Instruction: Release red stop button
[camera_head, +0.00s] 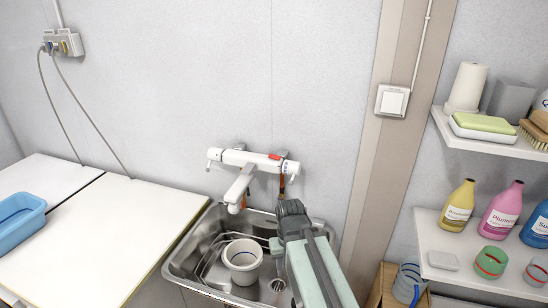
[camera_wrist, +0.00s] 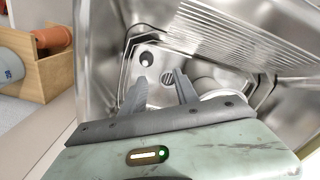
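A small red button (camera_head: 275,157) shows on the right part of the white wall-mounted faucet (camera_head: 247,161), above the sink. My gripper (camera_head: 288,207) is in front of and below the right end of the faucet, over the right side of the sink, and looks apart from the button. In the wrist view my gripper (camera_wrist: 160,90) has its two dark fingers spread, with nothing between them. The wrist view looks down into the basin; neither the faucet nor the button can be made out there.
The steel sink (camera_head: 178,266) holds a white cup (camera_head: 242,262), which is partly hidden in the wrist view. A white counter (camera_head: 110,240) with a blue tub (camera_head: 18,222) lies left. Shelves (camera_head: 470,262) with bottles stand right. A wooden box (camera_wrist: 45,80) shows in the wrist view.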

